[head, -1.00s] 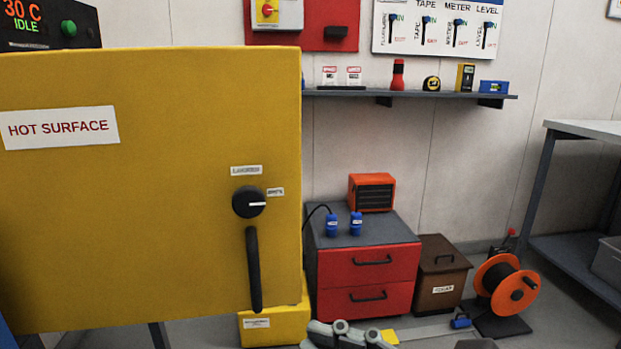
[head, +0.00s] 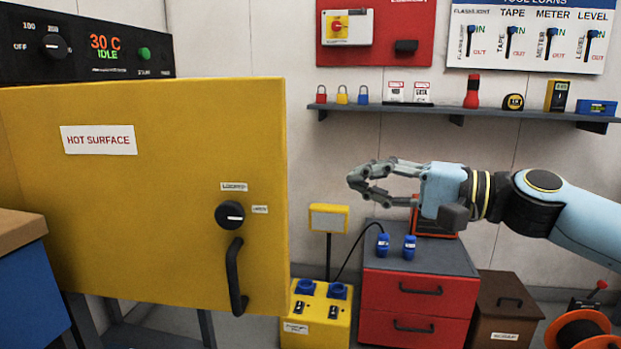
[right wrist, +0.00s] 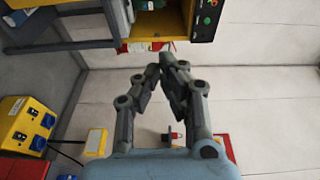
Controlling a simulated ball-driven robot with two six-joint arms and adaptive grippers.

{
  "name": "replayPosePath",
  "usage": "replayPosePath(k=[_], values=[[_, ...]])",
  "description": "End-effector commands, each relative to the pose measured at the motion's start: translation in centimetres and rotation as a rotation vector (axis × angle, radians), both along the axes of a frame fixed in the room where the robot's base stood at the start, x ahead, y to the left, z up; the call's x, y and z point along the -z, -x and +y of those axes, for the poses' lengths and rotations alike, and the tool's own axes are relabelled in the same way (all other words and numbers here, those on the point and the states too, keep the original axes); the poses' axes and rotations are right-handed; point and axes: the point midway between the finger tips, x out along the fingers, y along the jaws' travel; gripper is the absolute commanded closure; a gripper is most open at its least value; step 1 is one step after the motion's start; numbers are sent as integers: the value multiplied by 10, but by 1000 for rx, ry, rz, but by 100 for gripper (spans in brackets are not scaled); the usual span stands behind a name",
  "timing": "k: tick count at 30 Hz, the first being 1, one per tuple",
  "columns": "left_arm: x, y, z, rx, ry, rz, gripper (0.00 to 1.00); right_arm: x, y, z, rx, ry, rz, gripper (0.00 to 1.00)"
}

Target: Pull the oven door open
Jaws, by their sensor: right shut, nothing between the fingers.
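The yellow oven door (head: 150,200) fills the left of the head view, with a "HOT SURFACE" label. A round black latch knob (head: 230,214) and a black bar handle (head: 234,276) sit near its right edge. The door reaches past the right end of the oven's control panel (head: 100,45) and looks swung out. In the right wrist view, part of the oven interior (right wrist: 152,18) shows, with something green inside. My right gripper (head: 354,180) is shut and empty, right of the door and apart from it. It also shows in the wrist view (right wrist: 164,70). My left gripper is out of view.
A yellow socket box (head: 316,315) stands below right of the door, beside a red drawer cabinet (head: 415,293). A wall shelf (head: 450,110) holds locks and tools. A blue bench with a wooden top (head: 22,232) is at left.

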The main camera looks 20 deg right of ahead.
Motion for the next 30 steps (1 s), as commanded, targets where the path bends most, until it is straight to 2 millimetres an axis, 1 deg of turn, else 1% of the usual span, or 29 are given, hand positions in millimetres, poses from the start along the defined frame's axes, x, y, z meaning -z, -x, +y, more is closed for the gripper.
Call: replayPosePath(k=[3, 6, 11, 18, 19, 21, 24, 30], values=[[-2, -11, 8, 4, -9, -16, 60, -3, -6, 5, 2, -6, -8, 100], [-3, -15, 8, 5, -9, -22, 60, -3, -15, 13, 2, -9, -8, 100], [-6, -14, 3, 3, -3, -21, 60, -4, -37, 34, 2, -13, -7, 100], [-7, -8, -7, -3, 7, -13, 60, -3, -74, 69, 1, -11, -3, 100], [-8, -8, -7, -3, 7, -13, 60, -2, -73, 72, 0, -10, 0, 100], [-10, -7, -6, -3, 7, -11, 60, -1, -59, 76, -1, -4, 1, 100], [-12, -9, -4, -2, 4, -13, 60, -1, -48, 82, 0, -6, 1, 100], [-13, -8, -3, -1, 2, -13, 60, 0, -38, 86, 1, -6, 0, 100]])
